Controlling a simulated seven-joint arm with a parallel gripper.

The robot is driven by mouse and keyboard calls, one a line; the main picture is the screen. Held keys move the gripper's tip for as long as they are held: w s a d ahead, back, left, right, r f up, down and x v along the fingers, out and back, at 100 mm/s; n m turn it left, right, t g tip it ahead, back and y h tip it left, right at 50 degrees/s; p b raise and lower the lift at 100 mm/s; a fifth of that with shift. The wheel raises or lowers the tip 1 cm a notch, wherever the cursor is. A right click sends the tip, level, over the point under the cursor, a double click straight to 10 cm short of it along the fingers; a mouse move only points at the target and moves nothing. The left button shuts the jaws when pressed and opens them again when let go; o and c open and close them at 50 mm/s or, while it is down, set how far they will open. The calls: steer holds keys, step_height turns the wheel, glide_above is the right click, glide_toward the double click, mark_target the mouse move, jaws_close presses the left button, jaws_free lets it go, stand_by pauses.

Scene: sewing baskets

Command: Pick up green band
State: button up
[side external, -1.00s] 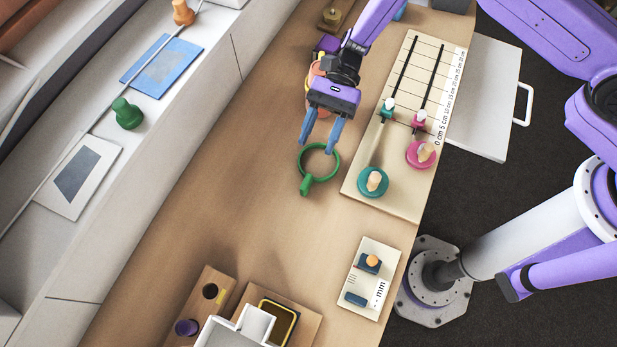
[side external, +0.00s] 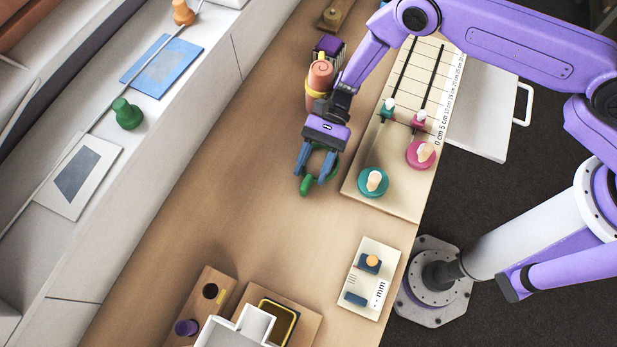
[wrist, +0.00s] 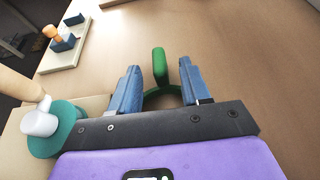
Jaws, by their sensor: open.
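The green band (side external: 307,186) is a ring with a thick tab on its near side, lying on the wooden table. My gripper (side external: 312,180) is open directly above it, its two blue fingers pointing down. In the side view the gripper body hides part of the ring. In the wrist view the band's tab (wrist: 159,66) stands between the two fingertips (wrist: 158,72), with clear space on both sides. Part of the ring shows behind it between the fingers. I cannot tell how high the fingertips are above the table.
A board with teal (side external: 372,182) and pink (side external: 421,153) round pieces lies to the right. An orange-pink roll (side external: 320,76) with a yellow band stands behind the gripper. A small white board (side external: 362,279) and wooden trays (side external: 212,292) lie nearer. Table left of the band is clear.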

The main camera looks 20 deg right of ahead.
mark_target(302, 193)
steer(key=shift+x, duration=2.35)
jaws_close()
steer(key=shift+r, duration=0.1)
